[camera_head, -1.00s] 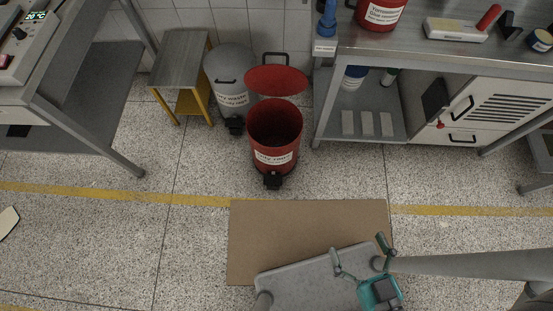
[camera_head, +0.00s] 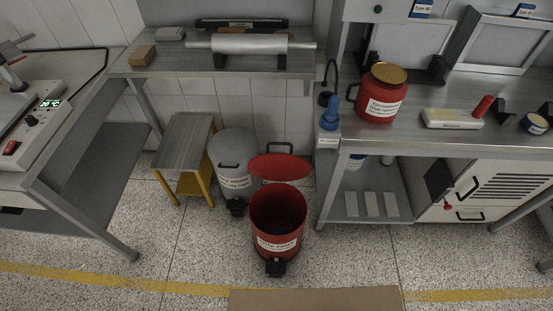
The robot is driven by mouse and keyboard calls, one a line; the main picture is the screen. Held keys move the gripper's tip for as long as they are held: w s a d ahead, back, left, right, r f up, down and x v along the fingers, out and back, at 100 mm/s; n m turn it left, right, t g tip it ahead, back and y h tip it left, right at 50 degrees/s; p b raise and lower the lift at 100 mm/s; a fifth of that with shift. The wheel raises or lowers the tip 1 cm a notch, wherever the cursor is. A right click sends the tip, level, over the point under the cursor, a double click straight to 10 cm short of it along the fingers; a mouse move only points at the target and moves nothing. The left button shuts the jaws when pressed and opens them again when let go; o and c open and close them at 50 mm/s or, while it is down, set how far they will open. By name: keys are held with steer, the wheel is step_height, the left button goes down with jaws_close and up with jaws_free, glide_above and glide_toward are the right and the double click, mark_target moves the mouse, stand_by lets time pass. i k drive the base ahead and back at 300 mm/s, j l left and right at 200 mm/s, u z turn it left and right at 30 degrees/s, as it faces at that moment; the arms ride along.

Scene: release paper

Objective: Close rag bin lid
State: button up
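The red rag bin (camera_head: 277,240) stands on the speckled floor in the middle of the head view, with a white label on its front and a black pedal at its foot. Its red lid (camera_head: 280,167) is open, tilted up at the back of the rim, with a dark handle behind it. The inside looks dark, with a small bluish patch low down. My gripper is outside the view now.
A grey lidded bin (camera_head: 234,165) and a small step stool (camera_head: 184,150) stand left of the rag bin. A metal workbench (camera_head: 420,140) stands close on the right, carrying a red container (camera_head: 381,98). A brown mat (camera_head: 315,300) lies in front; the floor between is clear.

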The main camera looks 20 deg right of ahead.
mark_target(275, 167)
steer(key=i+j, duration=0.1)
steer(key=i, duration=0.35)
steer(key=i+z, duration=0.1)
steer(key=i, duration=0.35)
steer(key=j, duration=0.1)
